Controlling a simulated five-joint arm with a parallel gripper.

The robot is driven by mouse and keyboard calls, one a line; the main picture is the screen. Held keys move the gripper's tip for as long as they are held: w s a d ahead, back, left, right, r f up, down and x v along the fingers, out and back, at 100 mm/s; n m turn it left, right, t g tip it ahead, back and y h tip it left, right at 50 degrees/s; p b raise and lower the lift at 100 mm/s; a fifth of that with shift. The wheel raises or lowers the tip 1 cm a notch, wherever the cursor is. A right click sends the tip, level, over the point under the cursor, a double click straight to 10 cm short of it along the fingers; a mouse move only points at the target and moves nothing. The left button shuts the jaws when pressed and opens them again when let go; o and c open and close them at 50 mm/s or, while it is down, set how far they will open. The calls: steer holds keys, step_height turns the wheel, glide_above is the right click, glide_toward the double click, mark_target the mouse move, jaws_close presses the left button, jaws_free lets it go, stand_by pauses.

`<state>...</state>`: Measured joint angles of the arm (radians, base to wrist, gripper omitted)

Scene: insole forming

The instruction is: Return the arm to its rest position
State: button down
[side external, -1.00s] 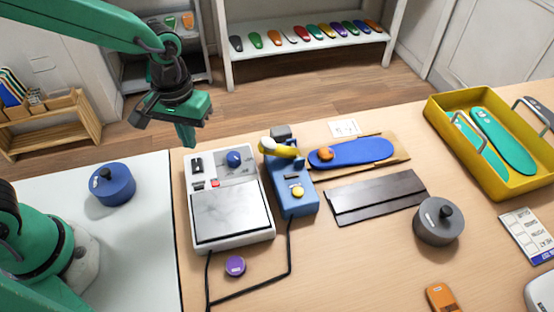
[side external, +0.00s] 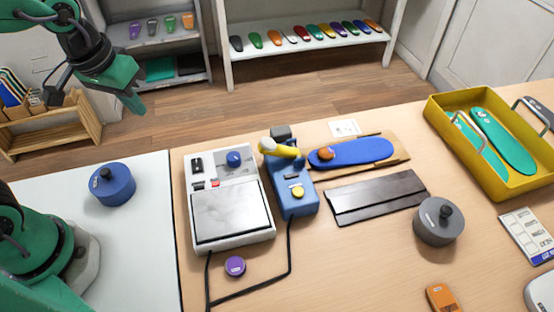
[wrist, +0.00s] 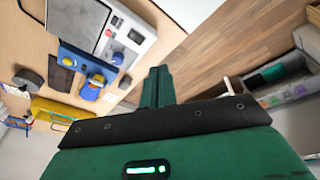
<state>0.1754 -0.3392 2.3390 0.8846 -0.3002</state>
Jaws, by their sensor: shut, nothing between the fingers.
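My green gripper (side external: 138,104) is at the upper left of the side view, raised above the floor beyond the white table section. It is shut and empty, and touches nothing. In the wrist view its fingers (wrist: 157,75) are together and point toward the wood floor. My arm reaches in from the upper left corner, and its base shows at the lower left.
A white-and-grey press (side external: 232,215), a blue device (side external: 290,185) and a blue insole (side external: 352,152) stand on the wooden table. A blue lidded pot (side external: 112,186) stands on the white section. A yellow tray (side external: 455,105) is at right. Shelves (side external: 160,50) stand behind my gripper.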

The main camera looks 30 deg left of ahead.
steer(key=s+a+r+m+t, duration=0.1)
steer(key=s+a+r+t, duration=0.1)
steer(key=s+a, duration=0.3)
steer(key=shift+s+r+t+y, duration=0.3)
steer(key=shift+s+r, duration=0.1)
steer(key=shift+r, duration=0.5)
